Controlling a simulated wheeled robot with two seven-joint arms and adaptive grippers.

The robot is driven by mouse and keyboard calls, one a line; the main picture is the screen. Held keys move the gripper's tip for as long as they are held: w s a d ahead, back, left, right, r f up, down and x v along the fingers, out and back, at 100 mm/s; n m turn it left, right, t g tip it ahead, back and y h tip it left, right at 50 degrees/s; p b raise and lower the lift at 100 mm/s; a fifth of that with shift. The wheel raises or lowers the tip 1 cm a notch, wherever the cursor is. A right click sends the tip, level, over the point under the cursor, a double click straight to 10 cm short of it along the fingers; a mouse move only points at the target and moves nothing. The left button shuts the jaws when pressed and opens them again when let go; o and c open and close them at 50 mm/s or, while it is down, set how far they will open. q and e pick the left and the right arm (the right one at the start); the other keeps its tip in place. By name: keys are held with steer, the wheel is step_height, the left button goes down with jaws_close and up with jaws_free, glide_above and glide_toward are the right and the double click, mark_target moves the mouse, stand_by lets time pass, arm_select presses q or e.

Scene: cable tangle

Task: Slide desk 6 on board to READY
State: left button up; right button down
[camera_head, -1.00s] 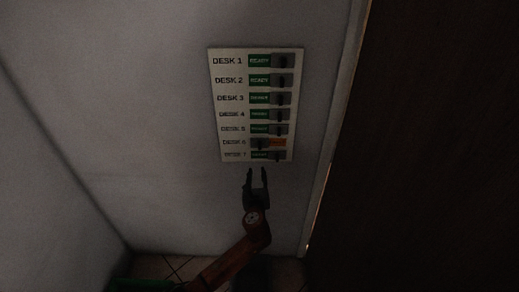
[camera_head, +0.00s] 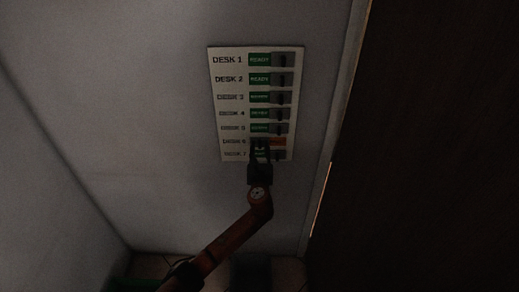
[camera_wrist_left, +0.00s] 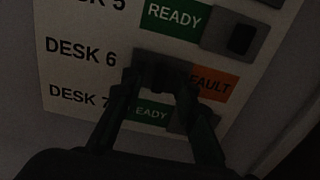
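The white board (camera_head: 230,104) with several desk rows hangs on the wall. The other rows show green READY labels with sliders at the right. My left gripper (camera_head: 260,146) is open in front of the desk 6 slider, its fingers (camera_wrist_left: 160,84) to either side of it in the wrist view. Contact cannot be told. My right gripper is not in view.
The desk 5 slider (camera_wrist_left: 238,38) is just above, and the desk 7 slider (camera_head: 279,155) just below, partly hidden by my gripper. A dark door-like panel (camera_head: 430,150) stands at the right. The wall left of the board is clear.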

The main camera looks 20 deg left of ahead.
arm_select(q)
steer(key=shift+c, duration=0.5)
jaws_close()
